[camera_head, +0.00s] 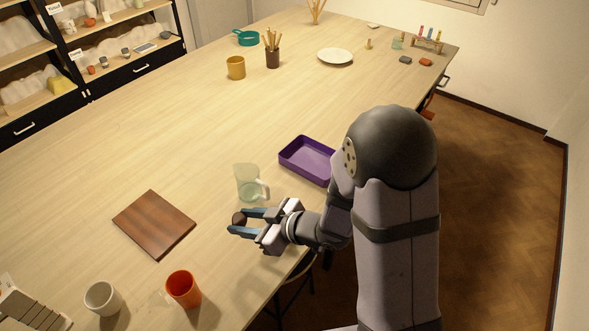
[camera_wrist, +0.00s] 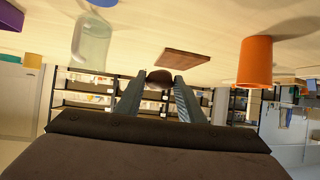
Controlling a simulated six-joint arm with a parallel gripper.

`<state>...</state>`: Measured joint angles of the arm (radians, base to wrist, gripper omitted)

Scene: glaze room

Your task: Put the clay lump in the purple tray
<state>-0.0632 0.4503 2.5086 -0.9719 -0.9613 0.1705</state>
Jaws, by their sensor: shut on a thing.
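The clay lump (camera_head: 239,219) is a small dark brown ball between the fingertips of my gripper (camera_head: 242,222). The gripper is shut on it. In the wrist view the clay lump (camera_wrist: 160,77) shows between the two blue-grey fingers (camera_wrist: 160,84). The purple tray (camera_head: 308,160) lies near the table's right edge, beyond my gripper and partly hidden by my arm. Its visible part looks empty. At the top left of the wrist view a purple patch (camera_wrist: 29,5) shows, probably the tray.
A clear glass jug (camera_head: 248,184) stands just beyond my fingers, on the tray's left. A brown board (camera_head: 154,224) lies to the left. An orange cup (camera_head: 183,289) and a white cup (camera_head: 103,298) stand nearer. A yellow mug (camera_head: 236,67) and white plate (camera_head: 335,56) are farther back.

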